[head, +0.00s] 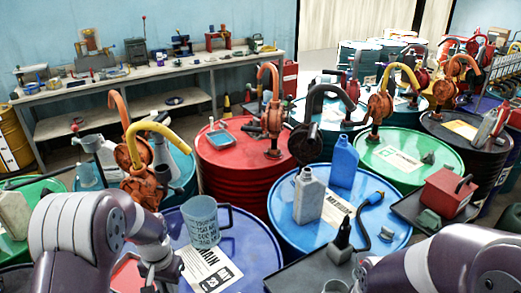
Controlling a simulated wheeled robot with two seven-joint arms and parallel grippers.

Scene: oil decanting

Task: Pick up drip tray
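Several trays show, and I cannot tell for sure which is the drip tray. A dark tray (286,279) is at the bottom centre, cut off by the frame edge. Another dark tray (406,209) carries a red box at the right. My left gripper (155,272) is partly seen at the bottom left, over the dark blue drum's near side; its fingers are not clear. My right arm comes in at the bottom right, and its gripper is not in view.
A clear measuring jug (202,222) stands on the dark blue drum (243,245). A grey jug (309,196) and a blue bottle (344,162) stand on the bright blue drum (283,212). Orange hand pumps rise from several drums. A workbench (150,73) lines the back wall.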

